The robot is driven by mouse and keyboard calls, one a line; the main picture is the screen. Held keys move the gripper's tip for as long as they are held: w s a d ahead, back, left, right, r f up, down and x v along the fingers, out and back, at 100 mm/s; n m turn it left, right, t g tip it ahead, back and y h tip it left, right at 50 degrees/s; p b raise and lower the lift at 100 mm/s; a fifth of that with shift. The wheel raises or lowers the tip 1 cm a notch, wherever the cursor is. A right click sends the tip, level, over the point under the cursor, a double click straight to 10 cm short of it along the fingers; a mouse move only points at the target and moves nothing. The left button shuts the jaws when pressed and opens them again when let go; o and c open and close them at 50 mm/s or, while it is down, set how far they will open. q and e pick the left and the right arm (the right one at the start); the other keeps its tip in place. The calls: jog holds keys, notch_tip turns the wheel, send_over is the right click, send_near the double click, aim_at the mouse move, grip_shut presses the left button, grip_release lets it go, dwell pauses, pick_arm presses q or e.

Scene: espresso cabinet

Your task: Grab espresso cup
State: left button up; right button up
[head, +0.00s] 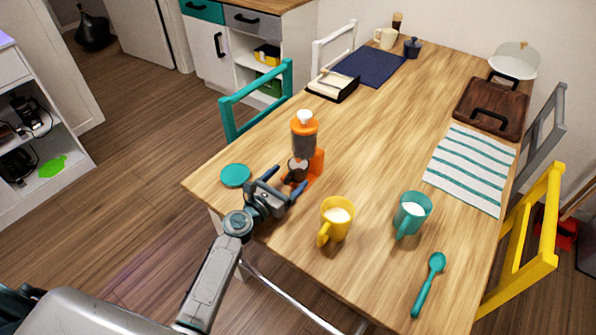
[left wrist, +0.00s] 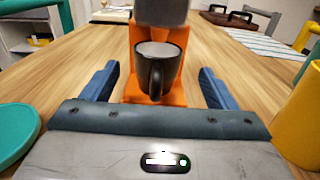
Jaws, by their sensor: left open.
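The dark espresso cup (left wrist: 158,62) stands upright on the base of the orange espresso machine (left wrist: 172,98), its handle turned toward the left wrist camera. In the head view the cup (head: 297,168) is small and partly hidden beside the orange machine (head: 305,137). My left gripper (head: 283,184) is open and close in front of the cup. In the left wrist view the blue fingers (left wrist: 158,88) are spread to either side of the cup, nothing between them is gripped, and the cup is centred ahead. My right gripper is not in view.
A teal saucer or lid (head: 236,175) lies left of my gripper. A yellow mug (head: 337,222) stands to its right, and a teal mug (head: 412,215) farther right. A teal spoon (head: 429,284) lies near the front. The table (head: 375,135) behind the machine has free room.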

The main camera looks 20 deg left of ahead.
aim_at(292, 174)
pick_arm(q)
jog(key=x, duration=0.3)
jog(key=shift+w+f, duration=0.15)
jog(key=shift+w, duration=0.55)
jog(key=shift+s, duration=0.1)
jog(key=shift+c, duration=0.6)
jog(key=c, duration=1)
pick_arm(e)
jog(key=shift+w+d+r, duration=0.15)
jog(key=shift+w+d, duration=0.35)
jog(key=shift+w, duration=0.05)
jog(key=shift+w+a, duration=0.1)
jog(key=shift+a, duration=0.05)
